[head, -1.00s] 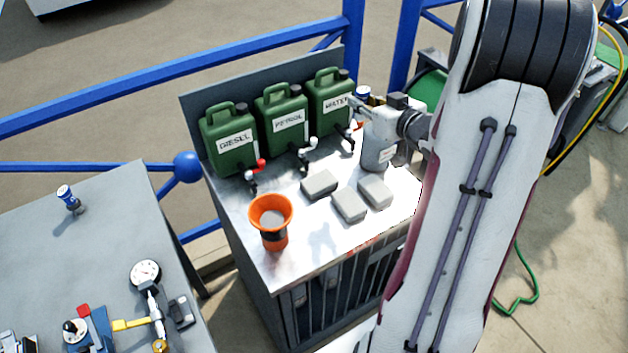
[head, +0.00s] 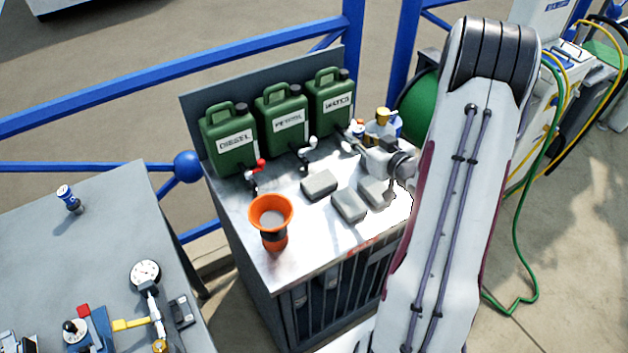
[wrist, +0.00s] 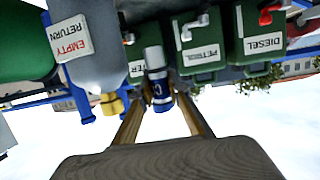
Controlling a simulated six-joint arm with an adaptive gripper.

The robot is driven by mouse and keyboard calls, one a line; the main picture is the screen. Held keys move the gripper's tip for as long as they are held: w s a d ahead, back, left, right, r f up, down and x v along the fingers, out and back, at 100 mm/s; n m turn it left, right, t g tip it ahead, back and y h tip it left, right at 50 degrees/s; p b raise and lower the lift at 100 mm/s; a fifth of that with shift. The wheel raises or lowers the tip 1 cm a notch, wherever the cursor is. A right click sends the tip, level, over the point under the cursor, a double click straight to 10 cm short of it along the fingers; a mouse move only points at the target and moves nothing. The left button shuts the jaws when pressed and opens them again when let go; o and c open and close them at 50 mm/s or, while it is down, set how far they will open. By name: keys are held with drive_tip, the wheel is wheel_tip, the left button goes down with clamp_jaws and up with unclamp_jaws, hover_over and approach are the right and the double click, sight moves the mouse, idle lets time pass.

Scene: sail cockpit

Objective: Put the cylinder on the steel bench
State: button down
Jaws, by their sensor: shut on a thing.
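A small blue and white cylinder (wrist: 158,92) stands between my two fingertips in the wrist view, which is upside down. My gripper (wrist: 158,105) is shut on it. In the head view my gripper (head: 354,140) reaches in from the right, low over the back right of the steel bench (head: 310,235). The held cylinder shows only in part there (head: 357,128), near the WATER can. I cannot tell whether it touches the bench top.
Green cans marked DIESEL (head: 230,140), PETROL (head: 283,122) and WATER (head: 331,100) line the bench's back. A brass-topped EMPTY RETURN bottle (wrist: 95,55) is beside my gripper. Grey blocks (head: 348,205) and an orange funnel (head: 271,215) occupy the bench.

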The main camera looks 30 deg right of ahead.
sight(355, 155)
idle(0.3)
drive_tip(key=shift+f, duration=2.9)
drive_tip(key=shift+f, duration=2.05)
drive_tip(key=shift+f, duration=0.2)
drive_tip(key=c, duration=2)
unclamp_jaws()
drive_tip(key=shift+o, duration=0.4)
drive_tip(key=shift+r, duration=0.15)
